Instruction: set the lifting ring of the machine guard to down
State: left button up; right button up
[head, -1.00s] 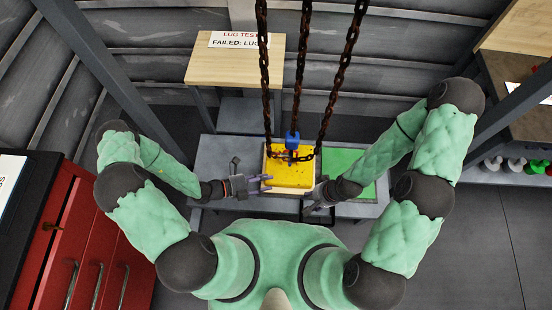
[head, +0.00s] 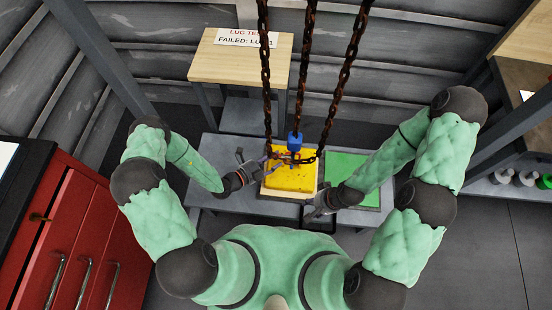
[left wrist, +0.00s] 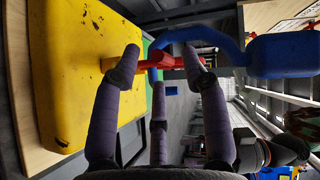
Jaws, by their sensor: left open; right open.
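The yellow machine guard (head: 290,181) rests on a wooden base on the grey bench, below hanging chains. In the left wrist view its scuffed yellow face (left wrist: 75,70) fills the left side. A red part (left wrist: 160,62), seemingly the lifting ring, sticks out from it and meets a curved blue hook (left wrist: 215,38). My left gripper (head: 262,162) is at the guard's far left; its purple fingers (left wrist: 160,58) are open, with the red part between their tips. It is unclear whether they touch it. My right gripper (head: 318,206) is open near the guard's front right corner.
Rusty chains (head: 304,75) hang down to a blue block (head: 295,140) above the guard. A green mat (head: 345,170) lies to the right on the bench. A wooden stand (head: 240,60) with a lug-test sign is behind. A red cabinet (head: 65,235) stands at left.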

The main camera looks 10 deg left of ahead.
pick_arm(q)
jog(key=shift+x, duration=0.9)
grip_shut()
